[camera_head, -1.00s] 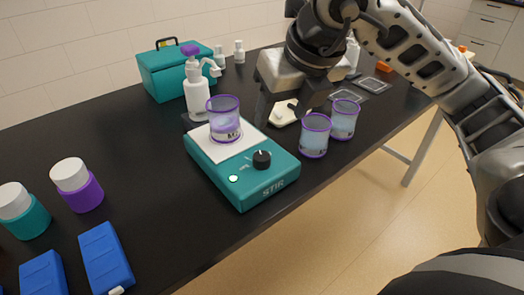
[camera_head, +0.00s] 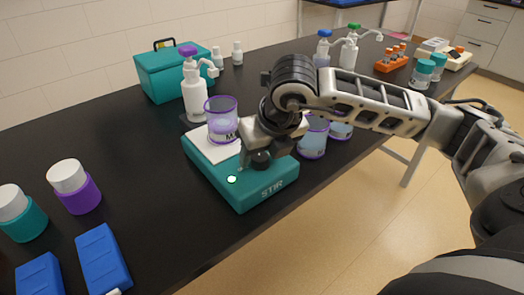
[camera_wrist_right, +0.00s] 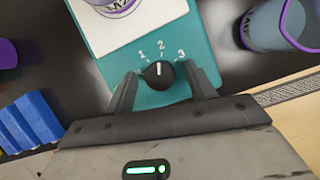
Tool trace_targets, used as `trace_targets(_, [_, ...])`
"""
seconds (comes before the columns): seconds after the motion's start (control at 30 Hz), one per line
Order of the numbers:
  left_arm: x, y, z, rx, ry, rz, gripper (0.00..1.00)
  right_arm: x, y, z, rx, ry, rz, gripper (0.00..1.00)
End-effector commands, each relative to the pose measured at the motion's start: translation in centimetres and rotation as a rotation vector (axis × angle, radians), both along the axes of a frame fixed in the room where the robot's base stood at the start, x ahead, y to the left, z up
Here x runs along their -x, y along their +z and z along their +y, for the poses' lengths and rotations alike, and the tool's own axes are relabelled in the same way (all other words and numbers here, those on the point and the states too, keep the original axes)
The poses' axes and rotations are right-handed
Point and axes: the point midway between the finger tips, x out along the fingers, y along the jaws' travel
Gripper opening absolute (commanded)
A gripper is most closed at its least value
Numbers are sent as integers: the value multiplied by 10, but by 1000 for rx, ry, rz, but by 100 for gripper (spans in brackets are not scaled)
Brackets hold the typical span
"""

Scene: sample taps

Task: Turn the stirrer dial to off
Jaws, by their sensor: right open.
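The teal stirrer (camera_head: 222,182) stands near the table's front edge, with a white plate and a purple-rimmed beaker (camera_head: 221,118) on it. Its black dial (camera_wrist_right: 158,75) shows in the right wrist view, its white mark pointing up, close to the 2. The figures 1, 2 and 3 show around it; no off mark is readable. My right gripper (camera_wrist_right: 160,72) is open, with one finger on each side of the dial. In the head view my right gripper (camera_head: 257,151) covers much of the dial area. My left gripper is not in view.
Two more purple-rimmed beakers (camera_head: 312,140) stand just right of the stirrer, close to my right arm. A pump bottle (camera_head: 194,92) and teal box (camera_head: 172,72) stand behind. Lidded jars (camera_head: 75,186) and blue boxes are at left. Bare table lies between them and the stirrer.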

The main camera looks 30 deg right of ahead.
Motion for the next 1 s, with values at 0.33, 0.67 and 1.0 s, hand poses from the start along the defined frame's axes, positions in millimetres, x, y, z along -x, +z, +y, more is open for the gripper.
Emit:
trace_targets(0.33, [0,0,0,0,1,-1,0,0,0,0,0,0,0,10])
trace_targets(0.67, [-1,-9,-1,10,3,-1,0,0,-2,-1,0,62,-2,11])
trace_targets(1.0, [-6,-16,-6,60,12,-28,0,-1,-3,-3,0,315,-3,11])
